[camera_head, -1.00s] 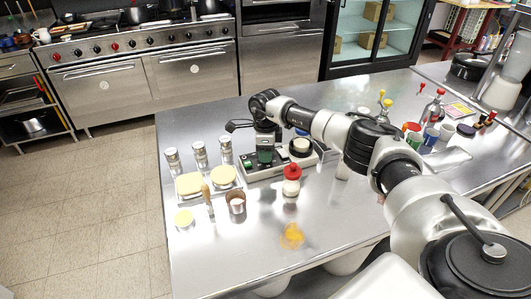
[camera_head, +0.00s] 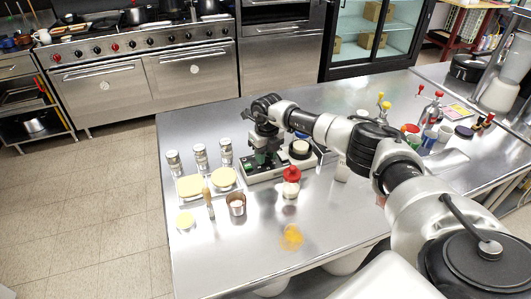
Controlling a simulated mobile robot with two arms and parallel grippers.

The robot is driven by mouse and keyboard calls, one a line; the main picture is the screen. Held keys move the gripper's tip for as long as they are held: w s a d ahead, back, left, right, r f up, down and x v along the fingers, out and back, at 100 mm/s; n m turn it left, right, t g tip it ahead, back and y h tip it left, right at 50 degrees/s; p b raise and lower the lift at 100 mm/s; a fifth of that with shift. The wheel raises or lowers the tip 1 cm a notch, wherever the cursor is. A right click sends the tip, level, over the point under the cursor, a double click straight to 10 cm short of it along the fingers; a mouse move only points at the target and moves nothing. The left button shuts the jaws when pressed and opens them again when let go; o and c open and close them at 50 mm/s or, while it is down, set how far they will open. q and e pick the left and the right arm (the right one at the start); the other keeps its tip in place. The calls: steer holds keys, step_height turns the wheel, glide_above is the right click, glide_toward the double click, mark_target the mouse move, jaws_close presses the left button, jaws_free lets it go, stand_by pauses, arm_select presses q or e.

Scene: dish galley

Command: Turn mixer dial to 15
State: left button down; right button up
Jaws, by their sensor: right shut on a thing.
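The mixer is a low pale-grey unit (camera_head: 262,176) on the steel counter, with a round black-and-white part (camera_head: 300,148) on its right. My right arm reaches across from the right, and its wrist stands over the mixer's left half. My right gripper (camera_head: 261,159) points down there and is shut on what looks like the mixer dial, at a small dark green part. The dial is mostly hidden by the fingers, and its marks and reading are too small to make out. My left gripper is out of view.
A red-topped jar (camera_head: 291,183) and a brown cup (camera_head: 236,204) stand close in front of the mixer. Several metal shakers (camera_head: 200,157) and yellow-topped containers (camera_head: 190,186) are to its left. Bottles and cups crowd the right. The counter's front left (camera_head: 225,255) is clear.

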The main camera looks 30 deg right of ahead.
mark_target(267, 156)
steer(key=m, duration=0.2)
steer(key=m+p, duration=0.1)
steer(key=m, duration=0.1)
steer(key=shift+r+m+p, duration=0.2)
steer(key=shift+m+p, duration=0.1)
steer(key=m+p, duration=0.1)
steer(key=m, duration=0.3)
steer(key=shift+m+p, duration=0.3)
steer(key=shift+p, duration=0.1)
steer(key=shift+f, duration=0.1)
steer(key=o, duration=0.9)
step_height(267, 156, up, 11)
steer(key=shift+s+d+f+b, duration=0.15)
steer(key=shift+b, duration=0.85)
